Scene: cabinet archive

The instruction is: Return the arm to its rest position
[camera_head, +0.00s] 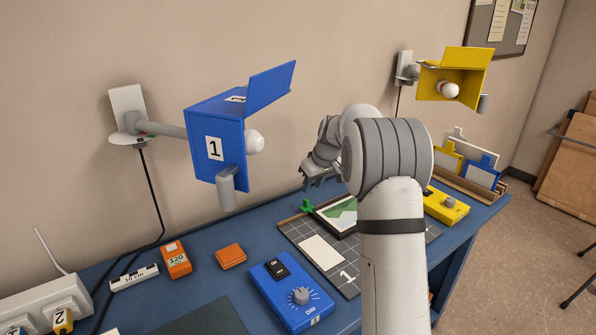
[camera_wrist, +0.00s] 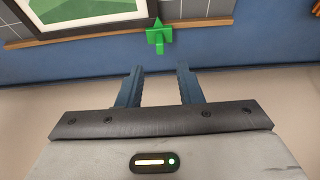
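My arm rises in front of the blue table in the head view, bent at a large grey elbow. My gripper (camera_head: 318,178) hangs over the table's back part, left of the elbow, near a picture with a green image (camera_head: 340,216). In the wrist view my gripper (camera_wrist: 158,72) shows two dark fingers standing apart with nothing between them. A green arrow-shaped piece (camera_wrist: 159,36) lies just beyond the fingertips, apart from them. It also shows in the head view (camera_head: 307,206) at the picture's corner.
A blue lamp box (camera_head: 215,150) marked 1 juts from the wall on the left, a yellow one (camera_head: 470,72) on the right. A blue dimmer (camera_head: 290,292), orange boxes (camera_head: 176,260) and a power strip (camera_head: 40,305) occupy the table (camera_head: 215,245). A yellow control box (camera_head: 446,205) stands right of my arm.

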